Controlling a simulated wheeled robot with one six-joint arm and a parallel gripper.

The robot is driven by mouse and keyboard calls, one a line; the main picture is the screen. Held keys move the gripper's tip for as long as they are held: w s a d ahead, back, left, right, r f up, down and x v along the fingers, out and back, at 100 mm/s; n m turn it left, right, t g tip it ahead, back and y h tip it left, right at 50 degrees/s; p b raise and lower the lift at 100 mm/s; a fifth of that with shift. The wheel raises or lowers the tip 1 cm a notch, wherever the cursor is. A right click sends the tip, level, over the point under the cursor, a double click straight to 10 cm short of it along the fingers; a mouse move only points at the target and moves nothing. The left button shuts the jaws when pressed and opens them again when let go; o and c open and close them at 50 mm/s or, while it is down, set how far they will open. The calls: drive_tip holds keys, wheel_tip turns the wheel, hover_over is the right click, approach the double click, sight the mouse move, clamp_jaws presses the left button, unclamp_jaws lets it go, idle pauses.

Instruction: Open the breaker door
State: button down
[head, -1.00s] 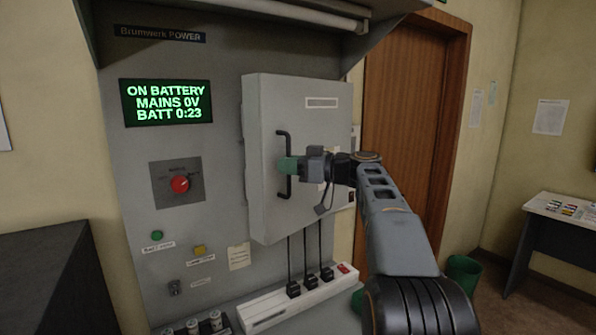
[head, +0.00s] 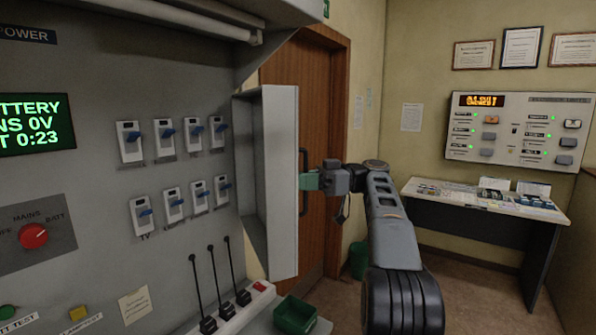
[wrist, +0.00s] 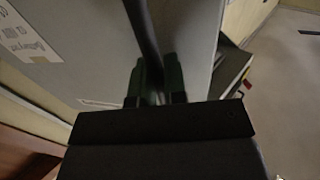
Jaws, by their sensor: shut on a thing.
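The grey breaker door (head: 283,185) stands swung wide open to the right in the head view, seen nearly edge-on. Its black bar handle (head: 303,197) is on its outer face. My gripper (head: 309,181), with green fingertips, is shut on the handle. In the wrist view the dark handle (wrist: 143,40) runs between the fingertips (wrist: 152,88), with the door's face (wrist: 85,45) behind it. Several breakers with blue levers (head: 168,132) show in two rows on the uncovered panel.
The mains knob (head: 34,236) and battery display (head: 36,124) are at the left. A white power strip with black plugs (head: 225,310) and a green bin (head: 295,315) sit below the door. A wooden door (head: 323,110) stands behind it. A desk (head: 480,215) is at the right.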

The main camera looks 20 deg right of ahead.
drive_tip(key=shift+w+d+n+g+p, duration=0.25)
drive_tip(key=shift+d+p, duration=0.2)
drive_tip(key=shift+d, duration=0.25)
drive_tip(key=shift+w+d+n+g+p, duration=0.2)
drive_tip(key=shift+d+g+p, duration=0.2)
drive_tip(key=shift+d, duration=0.3)
drive_tip(key=c, duration=1.2)
unclamp_jaws()
